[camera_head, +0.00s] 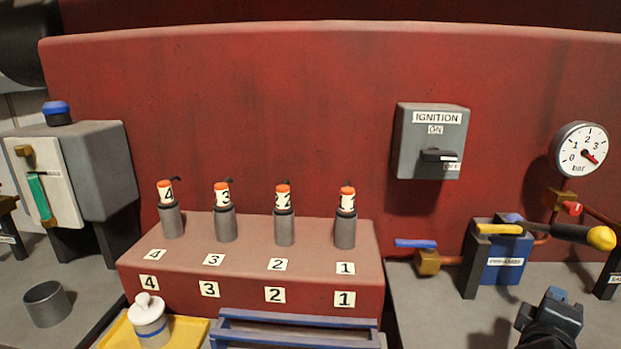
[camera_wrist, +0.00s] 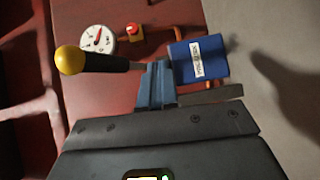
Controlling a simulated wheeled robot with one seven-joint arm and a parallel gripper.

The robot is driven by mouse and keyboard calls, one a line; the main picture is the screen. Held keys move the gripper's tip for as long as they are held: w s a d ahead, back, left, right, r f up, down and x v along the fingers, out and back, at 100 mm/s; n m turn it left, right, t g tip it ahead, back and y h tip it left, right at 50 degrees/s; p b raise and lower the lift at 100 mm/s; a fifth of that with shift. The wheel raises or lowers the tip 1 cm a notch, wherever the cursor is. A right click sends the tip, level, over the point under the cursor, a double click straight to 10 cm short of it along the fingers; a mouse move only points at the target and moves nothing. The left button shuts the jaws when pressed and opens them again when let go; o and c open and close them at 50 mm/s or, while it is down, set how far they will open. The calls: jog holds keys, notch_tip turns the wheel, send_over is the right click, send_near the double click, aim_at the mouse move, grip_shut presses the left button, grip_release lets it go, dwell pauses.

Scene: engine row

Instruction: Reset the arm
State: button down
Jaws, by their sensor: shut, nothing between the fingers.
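My gripper (camera_head: 558,296) is at the lower right in the head view, above the grey bench in front of the blue pump box (camera_head: 500,262). Its blue fingers (camera_wrist: 156,82) are shut with nothing between them in the wrist view. A black lever with a yellow knob (camera_head: 601,238) sticks out to the right above the box. In the wrist view the knob (camera_wrist: 70,60) is left of the fingers and the blue box (camera_wrist: 200,60) is right of them. I cannot tell whether the fingers touch the lever.
A red block (camera_head: 250,262) carries several numbered cylinders. A grey ignition switch box (camera_head: 432,140) and a pressure gauge (camera_head: 579,150) are on the red wall. A blue-handled valve (camera_head: 427,258) is left of the pump. A white jar (camera_head: 150,320) stands on a yellow tray (camera_head: 190,332).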

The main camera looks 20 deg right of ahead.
jog(key=s+a+f+t+y, duration=0.2)
jog(key=s+a+f+y, duration=0.4)
jog(key=a, duration=0.4)
jog(key=s+a+f+t+y, duration=0.3)
jog(key=s+a+f+y, duration=0.15)
jog(key=s+a, duration=0.4)
jog(key=s+a+r+m+y, duration=0.2)
jog(key=s+a+r+m, duration=0.1)
jog(key=s+a, duration=0.2)
jog(key=s+a+r+m+y, duration=0.2)
jog(key=s+a+r, duration=0.2)
jog(key=s, duration=0.6)
jog(key=shift+s+a+m+t, duration=0.25)
jog(key=shift+a+m+t, duration=0.15)
jog(key=shift+a, duration=0.1)
jog(key=shift+y, duration=0.25)
